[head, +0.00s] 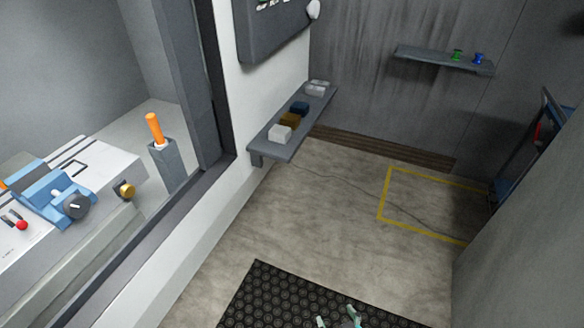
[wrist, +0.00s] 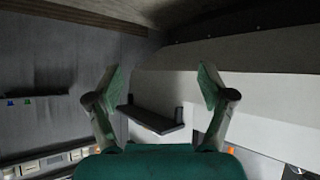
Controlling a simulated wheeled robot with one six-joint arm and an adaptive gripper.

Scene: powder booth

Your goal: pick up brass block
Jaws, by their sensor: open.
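The brass block (head: 290,119) is a small brown-gold block on the grey wall shelf (head: 280,152), between a white block (head: 280,133) and a dark blue block (head: 299,108). My gripper (head: 337,318) shows at the bottom edge of the head view, above the black mat and well apart from the shelf. In the wrist view my gripper (wrist: 160,80) has its two green fingers spread wide with nothing held between them. A dark shelf (wrist: 152,119) shows beyond the fingers there, and I cannot make out the brass block on it.
A clear or grey item (head: 317,88) lies at the shelf's far end. A dark panel (head: 275,35) hangs above the shelf. The black mat (head: 262,292) and open floor (head: 300,215) lie right of the white wall. A yellow floor outline (head: 384,195) is farther right.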

